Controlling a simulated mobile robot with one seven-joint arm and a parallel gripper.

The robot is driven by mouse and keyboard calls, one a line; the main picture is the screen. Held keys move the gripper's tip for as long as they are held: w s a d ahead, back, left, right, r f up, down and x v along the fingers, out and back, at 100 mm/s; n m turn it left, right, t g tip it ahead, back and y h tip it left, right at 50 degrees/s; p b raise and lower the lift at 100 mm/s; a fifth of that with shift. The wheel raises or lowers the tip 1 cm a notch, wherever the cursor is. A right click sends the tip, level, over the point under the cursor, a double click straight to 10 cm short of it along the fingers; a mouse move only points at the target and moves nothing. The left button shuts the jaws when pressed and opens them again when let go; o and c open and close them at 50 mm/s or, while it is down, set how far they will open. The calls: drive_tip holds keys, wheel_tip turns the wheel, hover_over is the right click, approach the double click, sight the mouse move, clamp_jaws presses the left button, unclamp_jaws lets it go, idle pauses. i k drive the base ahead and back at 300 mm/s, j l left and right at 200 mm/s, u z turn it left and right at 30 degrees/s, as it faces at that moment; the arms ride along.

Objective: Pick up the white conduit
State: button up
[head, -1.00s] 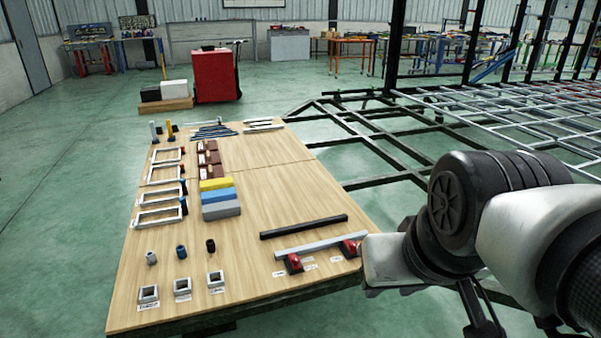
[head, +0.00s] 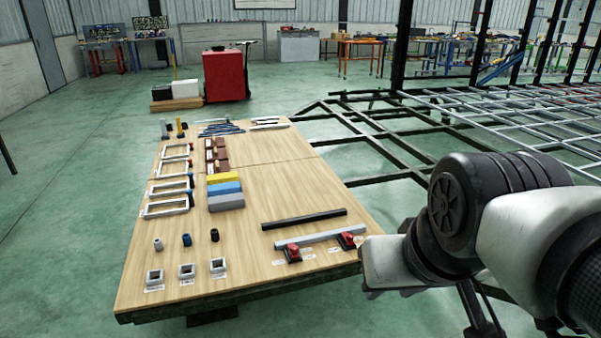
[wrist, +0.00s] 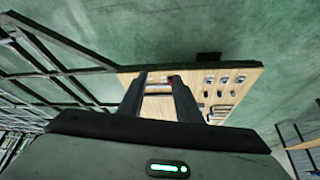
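A long pale bar, which looks like the white conduit (head: 320,236), lies near the front right of the wooden table (head: 290,190). Two red blocks or clamps (head: 293,253) are at its ends, and a black bar (head: 303,219) lies just behind it. My gripper (wrist: 159,79) shows in the wrist view with its two dark fingers apart and nothing held. The table and small pale and red parts appear beyond the fingers, at a distance. In the head view my arm is at the right, clear of the bar, and the fingertips cannot be made out.
Yellow, blue and grey blocks (head: 225,189), pale frames (head: 167,208) and small square pieces (head: 187,271) fill the table's left side. The dark trailer chassis (head: 400,150) stands behind and right. A red cabinet (head: 225,75) is at the back. Floor left of the table is open.

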sight(309, 239)
drive_tip(key=i+l+u, duration=0.15)
drive_tip(key=i, duration=0.45)
drive_tip(key=i+l+u, duration=0.2)
drive_tip(key=i+l, duration=0.2)
drive_tip(key=i, duration=0.15)
drive_tip(key=i+l+u, duration=0.15)
drive_tip(key=i+l, duration=0.25)
drive_tip(key=i, duration=0.15)
